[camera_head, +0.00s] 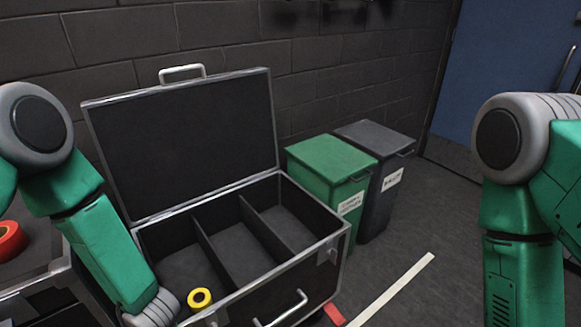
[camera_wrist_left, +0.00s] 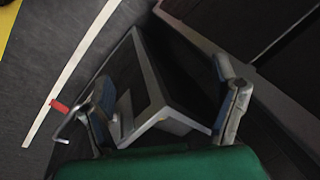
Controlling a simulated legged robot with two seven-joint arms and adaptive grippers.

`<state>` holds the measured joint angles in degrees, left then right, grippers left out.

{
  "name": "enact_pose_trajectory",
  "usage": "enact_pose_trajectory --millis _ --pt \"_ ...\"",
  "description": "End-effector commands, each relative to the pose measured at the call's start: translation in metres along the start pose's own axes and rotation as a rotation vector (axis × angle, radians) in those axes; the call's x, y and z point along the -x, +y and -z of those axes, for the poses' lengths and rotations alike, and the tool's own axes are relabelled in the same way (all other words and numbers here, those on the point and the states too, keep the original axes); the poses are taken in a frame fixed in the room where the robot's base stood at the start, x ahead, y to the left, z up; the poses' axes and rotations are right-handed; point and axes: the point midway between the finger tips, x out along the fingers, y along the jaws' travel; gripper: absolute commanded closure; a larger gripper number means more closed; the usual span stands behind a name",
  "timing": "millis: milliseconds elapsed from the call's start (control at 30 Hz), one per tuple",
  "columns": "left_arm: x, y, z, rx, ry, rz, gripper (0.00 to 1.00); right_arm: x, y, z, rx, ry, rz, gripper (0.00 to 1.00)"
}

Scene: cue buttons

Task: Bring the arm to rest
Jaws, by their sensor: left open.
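My left arm (camera_head: 105,240) comes down from the left in the head view, beside the near left side of the open case (camera_head: 268,292). Its gripper lies below the bottom edge there. In the left wrist view my left gripper (camera_wrist_left: 165,78) has its two fingers spread apart, with a dark, light-edged shape behind them that I cannot identify for sure. I see nothing held between the fingers. My right arm (camera_head: 521,265) hangs down at the right of the head view, and its gripper is out of the picture.
The case has three compartments and a raised lid (camera_head: 185,145). A yellow tape roll (camera_head: 199,299) is in its left compartment. A red roll (camera_head: 10,241) lies far left. Green (camera_head: 330,165) and grey (camera_head: 376,142) bins stand behind the case. Floor is free right of the white line (camera_head: 395,289).

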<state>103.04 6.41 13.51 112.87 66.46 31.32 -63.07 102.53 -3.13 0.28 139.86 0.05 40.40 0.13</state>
Motion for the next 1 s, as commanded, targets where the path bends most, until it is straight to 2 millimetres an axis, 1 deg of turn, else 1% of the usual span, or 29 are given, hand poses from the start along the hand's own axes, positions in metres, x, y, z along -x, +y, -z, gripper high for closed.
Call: enact_pose_trajectory --millis 33,167,200,300,400,500,633,833,867,900,967,1000 --pt "-0.012 -0.003 -0.016 -0.032 0.011 0.011 0.19 -0.011 0.000 -0.001 0.000 0.000 0.000 0.60" --pt "-0.026 -0.011 -0.056 -0.091 0.056 -0.004 0.19 -0.029 0.000 -0.002 0.000 0.000 0.000 0.60" --pt "-0.029 -0.012 -0.068 -0.105 0.065 -0.021 0.19 -0.035 0.000 -0.002 0.000 0.000 0.000 0.60" --pt "-0.031 -0.010 -0.099 -0.128 0.067 -0.083 0.19 -0.046 0.000 -0.003 0.000 0.000 0.000 0.60" --pt "-0.029 -0.007 -0.126 -0.136 0.048 -0.148 0.19 -0.054 0.000 -0.003 0.000 0.000 0.000 0.60" --pt "-0.025 -0.004 -0.146 -0.133 0.024 -0.200 0.19 -0.059 0.000 -0.003 0.000 0.000 0.000 0.60" --pt "-0.021 -0.002 -0.159 -0.127 0.002 -0.235 0.19 -0.061 0.000 -0.003 0.000 0.000 0.000 0.60" --pt "-0.020 -0.002 -0.161 -0.124 0.000 -0.242 0.19 -0.060 0.000 -0.003 0.000 0.000 0.000 0.60" --pt "-0.020 -0.002 -0.161 -0.124 0.000 -0.242 0.26 -0.060 0.000 -0.003 0.000 0.000 0.000 0.66" --pt "-0.020 -0.002 -0.160 -0.124 0.000 -0.242 0.40 -0.060 0.000 -0.003 0.000 0.000 0.000 0.66" --pt "-0.020 -0.002 -0.160 -0.124 0.000 -0.242 0.62 -0.060 0.000 -0.003 0.000 0.000 0.000 0.66" --pt "-0.020 -0.002 -0.160 -0.124 0.000 -0.242 0.66 -0.060 0.000 -0.003 0.000 0.000 0.000 0.66"
